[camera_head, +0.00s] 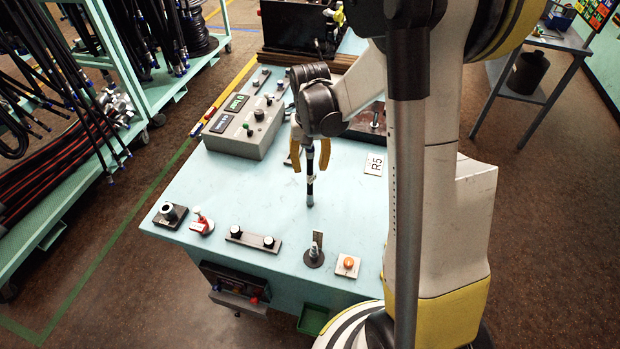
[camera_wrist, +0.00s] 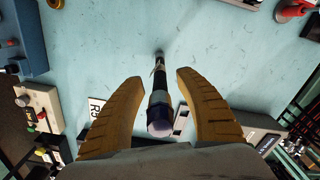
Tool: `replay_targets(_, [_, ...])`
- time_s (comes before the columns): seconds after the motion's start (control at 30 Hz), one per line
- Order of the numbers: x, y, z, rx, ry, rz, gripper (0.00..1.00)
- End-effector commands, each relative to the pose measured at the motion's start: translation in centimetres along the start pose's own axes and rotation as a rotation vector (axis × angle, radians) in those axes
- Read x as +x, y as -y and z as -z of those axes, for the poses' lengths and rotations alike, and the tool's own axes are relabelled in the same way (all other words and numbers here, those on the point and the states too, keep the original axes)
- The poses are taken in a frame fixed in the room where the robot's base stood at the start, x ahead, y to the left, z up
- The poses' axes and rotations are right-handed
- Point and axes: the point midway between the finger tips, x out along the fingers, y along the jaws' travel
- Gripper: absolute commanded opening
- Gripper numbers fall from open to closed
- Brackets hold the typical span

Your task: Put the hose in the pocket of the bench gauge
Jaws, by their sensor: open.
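The hose (camera_head: 310,188) is a short black piece with a grey lower end, in the middle of the pale blue bench. It seems to stand upright, its lower end on or near the bench top. My gripper (camera_head: 310,168) is open, with its yellow fingers on either side of the upper hose. In the wrist view the hose (camera_wrist: 157,88) runs between the open fingers (camera_wrist: 158,78), with visible gaps on both sides. I cannot tell for certain which bench fitting is the bench gauge.
A grey control box (camera_head: 244,125) stands behind left. Along the front edge are a black-knobbed bar (camera_head: 253,238), a round-based fitting (camera_head: 314,253), an orange button (camera_head: 348,264) and a red-handled fitting (camera_head: 202,223). An R5 plate (camera_head: 374,165) lies right. Bench around the hose's foot is clear.

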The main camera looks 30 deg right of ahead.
Motion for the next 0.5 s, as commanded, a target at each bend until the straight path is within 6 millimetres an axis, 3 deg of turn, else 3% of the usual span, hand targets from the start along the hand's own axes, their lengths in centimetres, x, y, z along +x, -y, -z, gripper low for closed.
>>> replay_targets(0.03, [-0.02, 0.00, 0.00, 0.000, 0.000, 0.000, 0.41])
replay_targets(0.17, [-0.03, 0.00, 0.00, 0.000, 0.000, 0.000, 0.01])
replay_targets(0.5, [-0.10, 0.00, 0.00, 0.000, 0.000, 0.000, 0.00])
